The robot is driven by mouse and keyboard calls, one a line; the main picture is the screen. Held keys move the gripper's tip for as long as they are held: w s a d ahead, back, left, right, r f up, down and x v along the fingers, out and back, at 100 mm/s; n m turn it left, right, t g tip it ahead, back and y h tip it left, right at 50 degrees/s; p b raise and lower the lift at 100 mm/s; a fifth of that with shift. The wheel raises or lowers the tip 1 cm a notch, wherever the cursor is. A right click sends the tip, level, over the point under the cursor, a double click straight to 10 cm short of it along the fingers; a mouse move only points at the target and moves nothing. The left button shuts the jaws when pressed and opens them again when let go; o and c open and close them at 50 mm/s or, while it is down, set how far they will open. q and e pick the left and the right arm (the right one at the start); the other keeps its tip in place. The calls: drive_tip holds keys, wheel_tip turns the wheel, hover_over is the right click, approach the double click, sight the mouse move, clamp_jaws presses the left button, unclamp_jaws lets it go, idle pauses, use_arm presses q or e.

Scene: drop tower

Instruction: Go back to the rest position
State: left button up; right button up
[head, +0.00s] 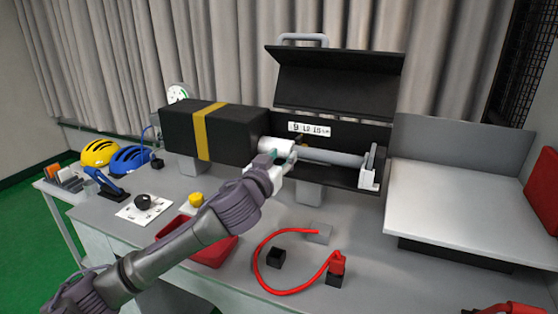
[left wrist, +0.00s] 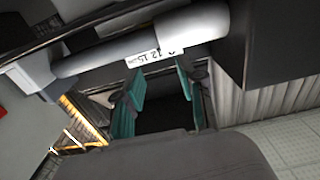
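My left gripper (head: 277,166) is in front of the open black machine, just below a white cylinder (head: 279,147) at the left end of a grey bar (head: 332,157). In the left wrist view, the teal fingers of the left gripper (left wrist: 160,88) stand apart. I see nothing held between them. The white cylinder (left wrist: 193,23) and the grey bar (left wrist: 100,58) lie beyond the fingertips; whether they touch cannot be told.
The machine's black lid (head: 338,80) stands raised. A black box with a yellow band (head: 209,133) is at its left. A red cable (head: 257,262), black block (head: 276,257) and red tray (head: 214,252) are on the table. A grey platform (head: 470,205) stands right. Helmets (head: 100,152) sit far left.

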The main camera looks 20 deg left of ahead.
use_arm(q)
drive_tip(key=shift+s, duration=0.65)
